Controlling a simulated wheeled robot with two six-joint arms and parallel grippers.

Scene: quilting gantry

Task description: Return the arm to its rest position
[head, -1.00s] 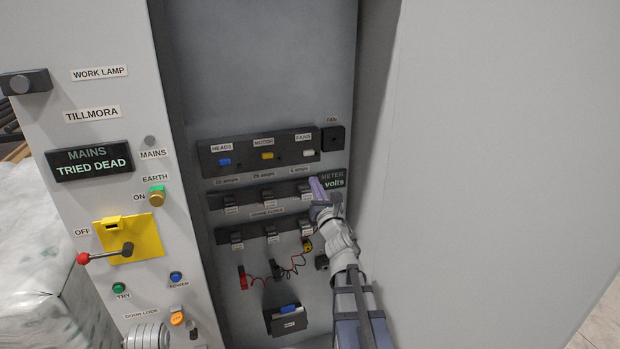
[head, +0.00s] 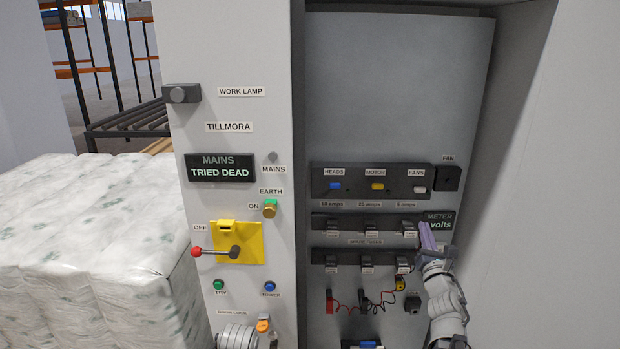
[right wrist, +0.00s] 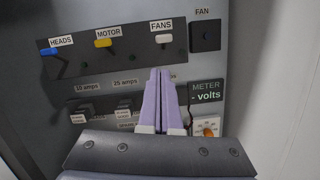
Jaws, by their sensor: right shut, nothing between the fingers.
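My right arm reaches into the open cabinet from the lower right of the head view. Its gripper (head: 424,226) has lilac fingers that are shut and empty, in front of the right end of the upper fuse row, beside the METER display (head: 440,218). In the right wrist view the closed fingers (right wrist: 159,72) point up below the FANS switch (right wrist: 162,52); whether they touch the panel I cannot tell. A ribbed white part of my left arm shows at the bottom of the head view, but its gripper is out of sight.
Left of the cabinet opening are a yellow plate (head: 254,243) with a red-knobbed lever (head: 220,252) and the MAINS display (head: 220,167) reading TRIED DEAD. Red and black leads (head: 347,302) hang below the fuses. A wrapped bale (head: 90,240) stands at left.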

